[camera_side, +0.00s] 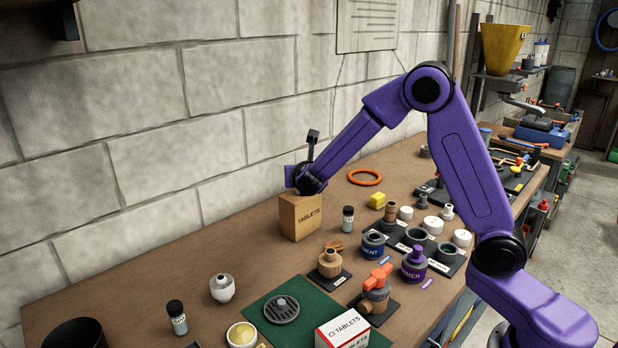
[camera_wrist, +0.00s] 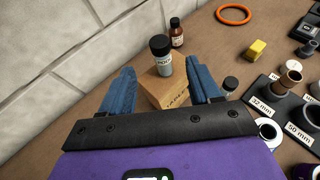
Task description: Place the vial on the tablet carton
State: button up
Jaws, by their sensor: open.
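My gripper (camera_wrist: 168,82) is open, with one blue finger on each side of the vial and visible gaps between.
A brown bottle (camera_wrist: 177,33) stands beyond the carton. A small black-capped vial (camera_side: 348,219) stands close on its right. An orange ring (camera_side: 365,177), a yellow block (camera_side: 377,200) and labelled fittings (camera_side: 413,238) lie further right. Bare bench (camera_side: 180,262) is at left; the block wall is behind.

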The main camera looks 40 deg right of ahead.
jog(key=s+a+m+g+y, duration=0.2)
jog(key=s+m, duration=0.3)
jog(key=s, duration=0.9)
jog(key=s+a+f+m+g+y, duration=0.1)
jog(key=s+a+m+g+y, duration=0.2)
jog(key=s, duration=1.1)
jog(key=s+a+f+m+g+y, duration=0.1)
jog(key=s+m+g, duration=0.4)
jog(key=s, duration=1)
jog(key=a+m+y, duration=0.1)
jog(key=m+y, duration=0.1)
jog(key=m, duration=0.1)
jog(key=shift+a+f+g, duration=0.25)
jog(key=shift+a+g, duration=0.05)
jog(key=shift+a, duration=0.1)
